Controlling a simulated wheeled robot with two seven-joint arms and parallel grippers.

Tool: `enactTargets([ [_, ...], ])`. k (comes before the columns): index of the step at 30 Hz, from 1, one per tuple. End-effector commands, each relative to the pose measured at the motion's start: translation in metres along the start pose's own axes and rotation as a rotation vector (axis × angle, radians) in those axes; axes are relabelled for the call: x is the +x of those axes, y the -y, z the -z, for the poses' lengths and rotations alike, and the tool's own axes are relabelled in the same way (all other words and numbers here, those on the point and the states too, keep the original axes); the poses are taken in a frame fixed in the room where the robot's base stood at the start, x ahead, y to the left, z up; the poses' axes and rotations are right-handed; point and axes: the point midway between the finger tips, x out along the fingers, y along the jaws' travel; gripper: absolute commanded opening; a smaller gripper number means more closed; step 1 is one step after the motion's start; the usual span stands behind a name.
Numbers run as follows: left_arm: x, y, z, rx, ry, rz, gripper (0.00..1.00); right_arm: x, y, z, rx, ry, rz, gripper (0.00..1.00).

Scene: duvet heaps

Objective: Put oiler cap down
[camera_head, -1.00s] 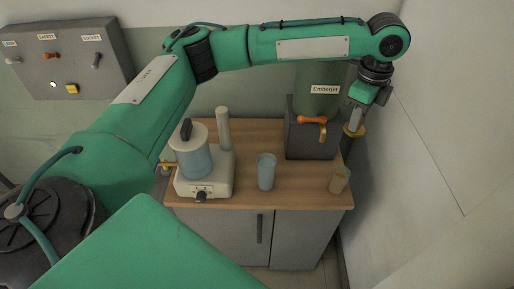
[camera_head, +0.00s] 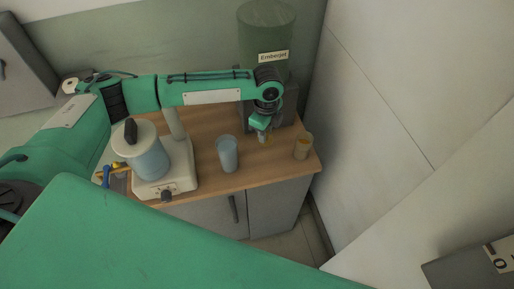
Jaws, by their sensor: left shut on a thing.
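My left gripper (camera_head: 264,135) points down over the back right of the wooden counter, in front of the green tank's grey base. It is shut on a small yellowish piece, likely the oiler cap (camera_head: 268,141), mostly hidden by the gripper. The cap is close above the counter; I cannot tell if it touches. A small tan cup (camera_head: 302,148) with amber contents, perhaps the oiler, stands just right of the gripper, apart from it. My right gripper is not in view.
A blue cup (camera_head: 227,155) stands left of the gripper. A white-lidded machine (camera_head: 150,155) is further left. A green tank (camera_head: 266,30) labelled Emberjet rises behind. A wall closes the right side. The counter (camera_head: 262,176) is bare in front of the gripper.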

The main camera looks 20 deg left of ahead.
Motion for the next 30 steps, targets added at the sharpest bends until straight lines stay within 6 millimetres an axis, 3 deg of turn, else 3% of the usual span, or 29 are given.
enactTargets([
  [6,0.055,-0.001,0.000,-0.001,0.001,-0.004,0.00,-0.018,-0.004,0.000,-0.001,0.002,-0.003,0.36],
  [10,0.078,0.000,0.000,0.000,0.001,-0.002,0.00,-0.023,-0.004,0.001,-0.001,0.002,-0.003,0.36],
  [22,0.123,0.000,0.000,0.000,0.000,-0.001,0.00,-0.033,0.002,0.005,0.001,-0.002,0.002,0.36],
  [30,0.128,0.000,0.000,0.000,0.000,0.001,0.00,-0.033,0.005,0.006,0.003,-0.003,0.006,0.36],
])
